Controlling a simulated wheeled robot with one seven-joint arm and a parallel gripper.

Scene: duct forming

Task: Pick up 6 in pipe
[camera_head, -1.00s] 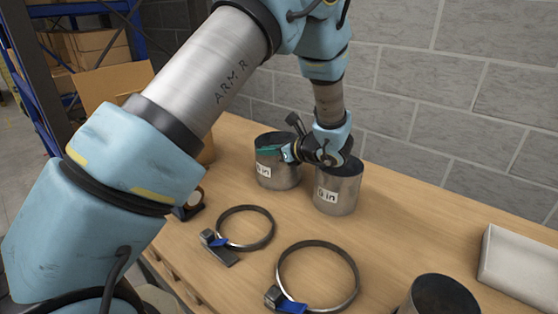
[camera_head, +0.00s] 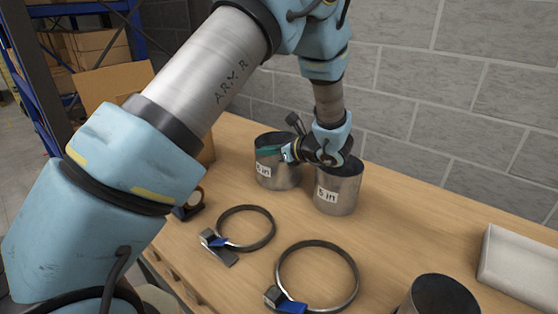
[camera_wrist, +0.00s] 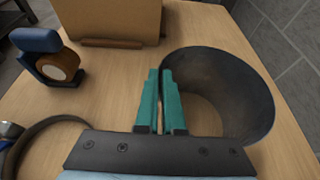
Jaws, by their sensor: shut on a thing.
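Two open metal pipes stand upright near the back of the bench. The left pipe (camera_head: 279,177) has a white label reading "in"; its number is hard to read. The right pipe (camera_head: 338,195) has a label that looks like "5 in". My gripper (camera_head: 270,151) reaches over the right pipe to the left one. In the wrist view my gripper's teal fingers (camera_wrist: 160,100) are shut on the near-left wall of the left pipe (camera_wrist: 222,80), one finger inside and one outside. The pipe appears to rest on the bench.
Two ring clamps with blue handles, a smaller one (camera_head: 272,230) and a larger one (camera_head: 354,270), lie in front on the bench. Another dark metal pipe (camera_head: 440,298) stands at the front right. A pale tray (camera_head: 520,262) lies at the right. A tape dispenser (camera_wrist: 58,65) and cardboard box (camera_wrist: 108,18) are beyond.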

